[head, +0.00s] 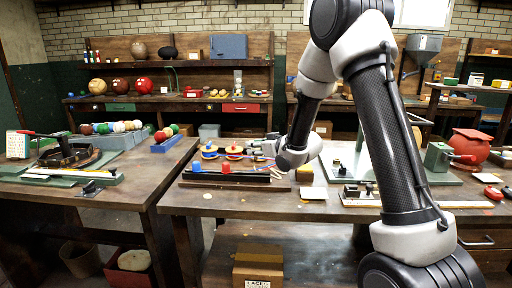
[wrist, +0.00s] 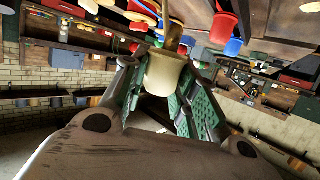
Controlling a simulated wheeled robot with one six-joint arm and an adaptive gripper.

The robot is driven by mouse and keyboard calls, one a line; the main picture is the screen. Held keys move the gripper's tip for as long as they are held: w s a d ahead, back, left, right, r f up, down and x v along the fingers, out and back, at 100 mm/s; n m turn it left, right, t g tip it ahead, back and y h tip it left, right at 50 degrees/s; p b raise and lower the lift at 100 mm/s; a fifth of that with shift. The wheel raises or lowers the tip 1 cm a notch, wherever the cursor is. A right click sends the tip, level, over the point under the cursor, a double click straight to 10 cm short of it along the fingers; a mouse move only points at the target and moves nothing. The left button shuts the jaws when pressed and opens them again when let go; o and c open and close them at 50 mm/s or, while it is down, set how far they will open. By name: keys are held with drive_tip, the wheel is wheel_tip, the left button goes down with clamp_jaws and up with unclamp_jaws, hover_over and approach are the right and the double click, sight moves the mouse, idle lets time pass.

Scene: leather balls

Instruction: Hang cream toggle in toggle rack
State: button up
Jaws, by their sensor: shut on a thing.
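My gripper (wrist: 160,88) is shut on the cream toggle (wrist: 164,74), a small cream piece gripped between two green finger pads in the wrist view. A brown, post-like part shows just beyond the toggle; I cannot tell whether they touch. In the head view my gripper (head: 268,146) is over the back right part of a low dark stand (head: 225,184) on the bench, and the toggle cannot be made out there. Red (head: 225,164) and blue (head: 196,167) pieces stand at its front, with colourful disc-shaped pieces behind. I cannot tell surely which part is the toggle rack.
A small brown box (head: 305,174) and a pale square pad (head: 313,193) lie right of the stand. A blue tray of balls (head: 168,144) is on the left bench (head: 135,190). The bench front (head: 270,206) is mostly clear. A labelled carton (head: 258,266) sits below.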

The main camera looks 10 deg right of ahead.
sight(256, 158)
drive_tip(key=shift+f, duration=2.2)
drive_tip(key=shift+d+f, duration=0.1)
drive_tip(key=shift+f, duration=0.25)
drive_tip(key=shift+f, duration=0.45)
drive_tip(key=shift+f, duration=0.85)
drive_tip(key=o, duration=1)
drive_tip(key=v, duration=0.7)
drive_tip(key=shift+s+d, duration=0.1)
drive_tip(key=shift+s, duration=0.15)
